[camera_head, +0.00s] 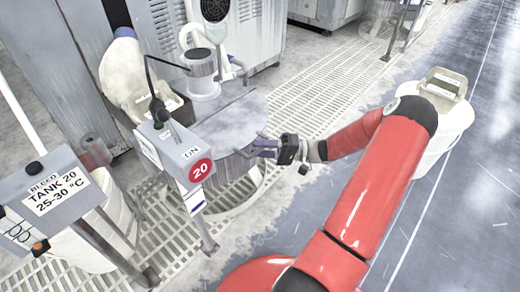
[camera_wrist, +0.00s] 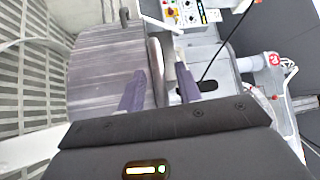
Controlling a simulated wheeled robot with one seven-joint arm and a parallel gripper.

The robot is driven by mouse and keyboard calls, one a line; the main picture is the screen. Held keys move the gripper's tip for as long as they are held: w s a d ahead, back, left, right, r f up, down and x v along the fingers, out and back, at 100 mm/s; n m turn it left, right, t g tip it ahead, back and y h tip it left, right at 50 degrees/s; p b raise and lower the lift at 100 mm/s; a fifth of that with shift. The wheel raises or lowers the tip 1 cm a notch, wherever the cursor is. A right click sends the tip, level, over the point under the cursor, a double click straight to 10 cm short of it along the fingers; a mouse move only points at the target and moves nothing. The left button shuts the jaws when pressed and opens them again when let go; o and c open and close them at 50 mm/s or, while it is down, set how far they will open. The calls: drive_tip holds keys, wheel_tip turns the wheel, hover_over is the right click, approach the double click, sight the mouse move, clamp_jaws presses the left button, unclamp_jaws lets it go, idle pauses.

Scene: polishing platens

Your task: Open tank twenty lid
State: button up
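The tank marked 20 has a round grey lid (camera_head: 238,118), which lies flat on the tank (camera_head: 228,178) in the head view. My gripper (camera_head: 264,148) is at the lid's near right edge. In the wrist view, the two purple fingers of my gripper (camera_wrist: 160,90) are spread apart. A grey bar-like handle (camera_wrist: 155,65) stands between them, with a gap visible on at least one side. The fingertips' exact contact with the handle is hard to tell.
A control box (camera_head: 178,150) with a red 20 stands on a post left of the lid. A sign panel (camera_head: 55,195) reads TANK 20, 25-30 °C. A grey column (camera_head: 201,75) stands behind the lid. Slatted grating (camera_head: 325,85) and open floor (camera_head: 450,235) lie to the right.

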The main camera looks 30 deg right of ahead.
drive_tip(key=shift+w+a, duration=0.1)
drive_tip(key=shift+a, duration=0.1)
drive_tip(key=shift+c, duration=0.2)
clamp_jaws()
drive_tip(key=shift+r, duration=0.1)
